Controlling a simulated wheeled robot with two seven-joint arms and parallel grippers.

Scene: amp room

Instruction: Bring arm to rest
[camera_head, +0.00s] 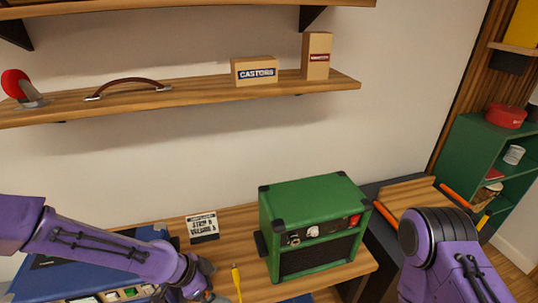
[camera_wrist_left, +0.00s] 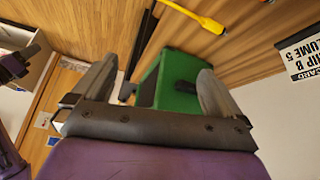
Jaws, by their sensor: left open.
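My left arm (camera_head: 110,248) comes in from the left, low over the workbench, with its wrist near the bottom edge in the head view. My left gripper (camera_wrist_left: 157,68) shows in the left wrist view with its two fingers apart and nothing between them. Beyond the fingers is the green amp (camera_wrist_left: 176,84), which stands on the bench in the head view (camera_head: 312,205), right of my left wrist. My right arm (camera_head: 440,255) shows as a purple link with a dark ribbed joint at lower right. My right gripper is out of view.
A sign card (camera_head: 203,227) stands on the wooden bench (camera_head: 240,222). A blue case (camera_head: 70,275) is partly behind my left arm. Above, a wall shelf (camera_head: 180,95) holds boxes and a handle. A green cabinet (camera_head: 480,145) stands right.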

